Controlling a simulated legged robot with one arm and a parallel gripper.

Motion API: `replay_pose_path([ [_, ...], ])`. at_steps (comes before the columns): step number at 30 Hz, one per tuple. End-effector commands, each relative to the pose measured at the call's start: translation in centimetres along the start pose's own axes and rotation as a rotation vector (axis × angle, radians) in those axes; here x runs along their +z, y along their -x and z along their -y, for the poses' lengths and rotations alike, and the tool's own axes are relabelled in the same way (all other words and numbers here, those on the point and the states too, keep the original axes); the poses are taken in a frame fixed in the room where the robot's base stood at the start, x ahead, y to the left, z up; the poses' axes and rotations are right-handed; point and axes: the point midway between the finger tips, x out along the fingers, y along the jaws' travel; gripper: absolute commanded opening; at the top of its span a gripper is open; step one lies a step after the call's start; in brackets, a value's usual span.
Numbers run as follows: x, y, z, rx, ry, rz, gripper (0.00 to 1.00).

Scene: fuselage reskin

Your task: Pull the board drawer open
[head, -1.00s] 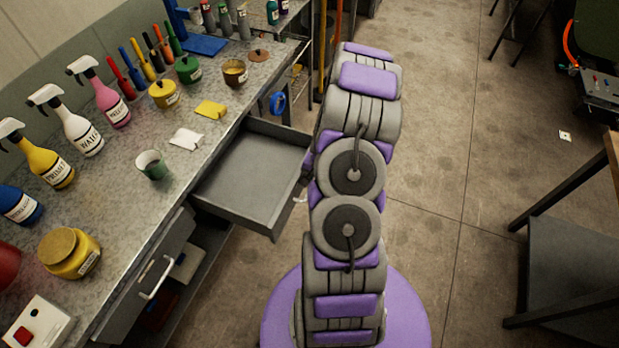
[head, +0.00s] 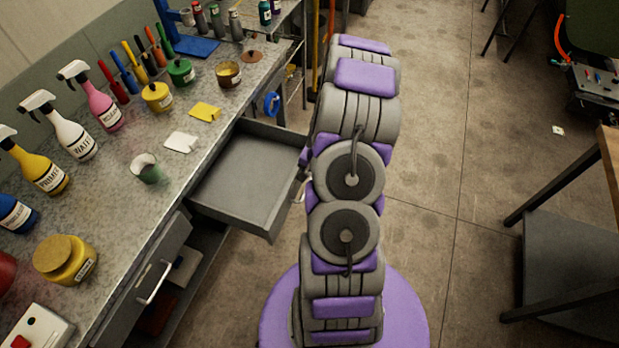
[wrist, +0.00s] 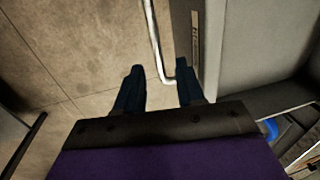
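A grey drawer (head: 245,180) stands pulled well out of the workbench in the head view, and its inside looks empty. In the wrist view its front (wrist: 184,35) carries a pale bar handle (wrist: 156,40) and a label too blurred to read. My gripper (wrist: 160,80) has its two dark fingers apart. The lower end of the handle shows between the fingertips; I cannot tell whether either finger touches it. In the head view my arm hides the gripper and most of the handle.
A dark table (head: 570,250) stands at right. The floor (head: 425,200) between is clear.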

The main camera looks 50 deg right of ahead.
Motion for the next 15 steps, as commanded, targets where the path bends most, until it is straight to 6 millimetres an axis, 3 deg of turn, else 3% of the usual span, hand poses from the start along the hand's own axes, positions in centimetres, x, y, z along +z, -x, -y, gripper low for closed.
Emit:
replay_pose_path([
  [15,-0.4,10.9,0.0,-0.001,-0.001,-0.004,0.38],
])
